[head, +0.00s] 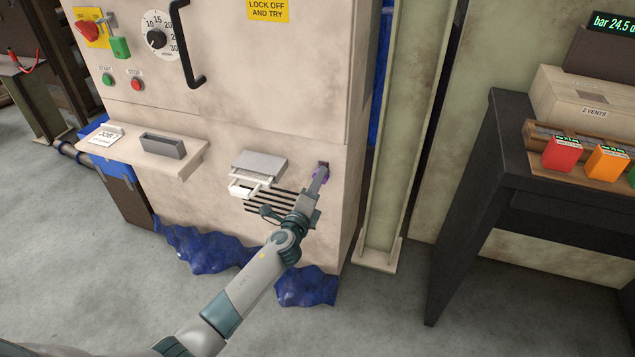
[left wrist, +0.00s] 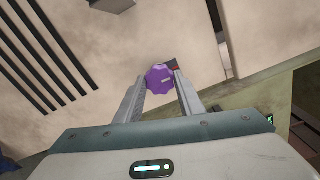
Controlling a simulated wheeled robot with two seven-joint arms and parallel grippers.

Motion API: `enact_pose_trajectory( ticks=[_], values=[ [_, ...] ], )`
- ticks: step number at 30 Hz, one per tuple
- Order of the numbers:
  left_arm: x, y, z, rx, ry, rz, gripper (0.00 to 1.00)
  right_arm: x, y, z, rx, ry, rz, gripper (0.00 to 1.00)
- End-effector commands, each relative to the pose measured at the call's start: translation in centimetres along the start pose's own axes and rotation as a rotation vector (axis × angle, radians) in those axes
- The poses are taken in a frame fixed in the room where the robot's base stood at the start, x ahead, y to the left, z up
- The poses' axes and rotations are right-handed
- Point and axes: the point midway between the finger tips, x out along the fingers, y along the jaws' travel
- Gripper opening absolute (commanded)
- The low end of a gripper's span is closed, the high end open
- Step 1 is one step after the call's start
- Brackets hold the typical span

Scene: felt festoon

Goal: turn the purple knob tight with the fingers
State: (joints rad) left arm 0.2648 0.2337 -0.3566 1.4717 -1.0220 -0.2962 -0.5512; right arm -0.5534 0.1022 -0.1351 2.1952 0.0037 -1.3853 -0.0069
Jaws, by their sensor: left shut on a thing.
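The purple knob (left wrist: 160,77) sits on the beige cabinet front. In the left wrist view it is a faceted purple disc with a small pale mark, held between the two finger tips. My left gripper (head: 321,174) reaches the lower right of the cabinet (head: 230,80) and is shut on the knob; it also shows in the left wrist view (left wrist: 160,82). My right gripper is not in view.
A grey box with a white bracket (head: 255,168) juts out left of the knob, above dark vent slots. A shelf (head: 180,160) sticks out further left. A pale green post (head: 385,220) stands right of the cabinet. Blue crumpled sheeting (head: 215,255) lies along its foot.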

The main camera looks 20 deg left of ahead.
Motion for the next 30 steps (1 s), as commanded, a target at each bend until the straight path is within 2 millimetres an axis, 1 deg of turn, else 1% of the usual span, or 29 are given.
enact_pose_trajectory(
  ticks=[7, 8, 9, 10, 19, 23, 26, 30],
  values=[
    [-0.1, 0.1, -0.1, -0.001, 0.002, 0.001, 0.12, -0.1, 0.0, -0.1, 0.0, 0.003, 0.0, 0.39],
    [-0.1, 0.1, -0.1, -0.001, 0.002, 0.001, 0.37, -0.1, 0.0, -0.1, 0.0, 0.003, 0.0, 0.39],
    [-0.1, 0.1, -0.1, -0.001, 0.002, 0.001, 0.47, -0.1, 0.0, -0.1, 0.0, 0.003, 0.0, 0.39],
    [0.0, 0.1, -0.1, -0.001, 0.002, 0.001, 0.53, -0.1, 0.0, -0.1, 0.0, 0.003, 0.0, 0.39],
    [0.0, 0.0, -0.1, -0.001, 0.001, 0.001, 0.53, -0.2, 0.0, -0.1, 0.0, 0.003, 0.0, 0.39],
    [-0.3, 0.1, 0.0, -0.002, 0.001, 0.001, 0.53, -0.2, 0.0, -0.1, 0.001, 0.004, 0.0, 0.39],
    [-1.0, 0.1, -0.1, -0.002, 0.001, 0.002, 0.53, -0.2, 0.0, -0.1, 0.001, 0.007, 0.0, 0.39],
    [-2.6, 0.1, 0.0, -0.001, 0.001, 0.002, 0.53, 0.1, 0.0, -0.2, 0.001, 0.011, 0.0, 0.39]
  ],
)
